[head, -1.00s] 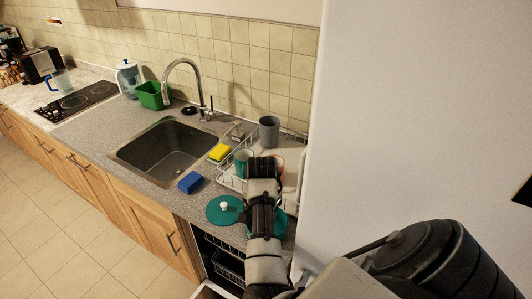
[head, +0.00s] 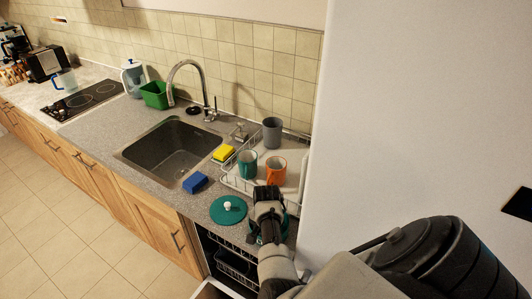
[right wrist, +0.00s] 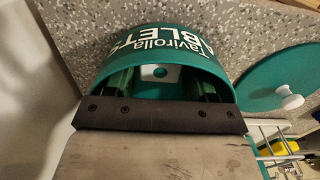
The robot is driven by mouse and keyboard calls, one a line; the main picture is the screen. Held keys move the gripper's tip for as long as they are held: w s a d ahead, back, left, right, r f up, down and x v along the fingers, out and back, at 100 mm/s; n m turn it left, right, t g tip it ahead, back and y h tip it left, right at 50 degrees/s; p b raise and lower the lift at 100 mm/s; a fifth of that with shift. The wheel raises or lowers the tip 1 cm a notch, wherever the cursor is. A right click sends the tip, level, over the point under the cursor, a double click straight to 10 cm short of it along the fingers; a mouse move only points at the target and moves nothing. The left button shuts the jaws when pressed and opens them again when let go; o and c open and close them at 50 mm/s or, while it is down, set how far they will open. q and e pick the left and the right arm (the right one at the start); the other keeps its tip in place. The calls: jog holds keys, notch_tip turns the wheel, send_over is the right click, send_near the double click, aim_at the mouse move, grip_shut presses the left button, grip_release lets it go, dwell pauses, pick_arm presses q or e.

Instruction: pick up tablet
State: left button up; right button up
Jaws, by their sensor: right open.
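A green tub (right wrist: 165,42) with white "TABLETS" lettering stands open on the counter, seen from above in the right wrist view. A white tablet with a dark spot (right wrist: 160,72) lies inside it. My right gripper (right wrist: 162,88) is open, with its fingers reaching into the tub's mouth, one on each side of the tablet and apart from it. In the head view my right arm covers most of the tub, and its fingertips are hidden. The tub's green lid with a white knob (head: 228,209) lies beside it and also shows in the right wrist view (right wrist: 285,92). My left gripper is not seen.
A dish rack (head: 236,184) holds a teal mug (head: 247,164) and an orange mug (head: 276,170); a grey cup (head: 272,132) stands behind. A white wall (head: 410,110) bounds the right.

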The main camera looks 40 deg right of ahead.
jog(key=shift+c, duration=0.4)
jog(key=c, duration=0.7)
jog(key=shift+o, duration=0.2)
notch_tip(320, 180, up, 10)
jog(key=b, duration=0.2)
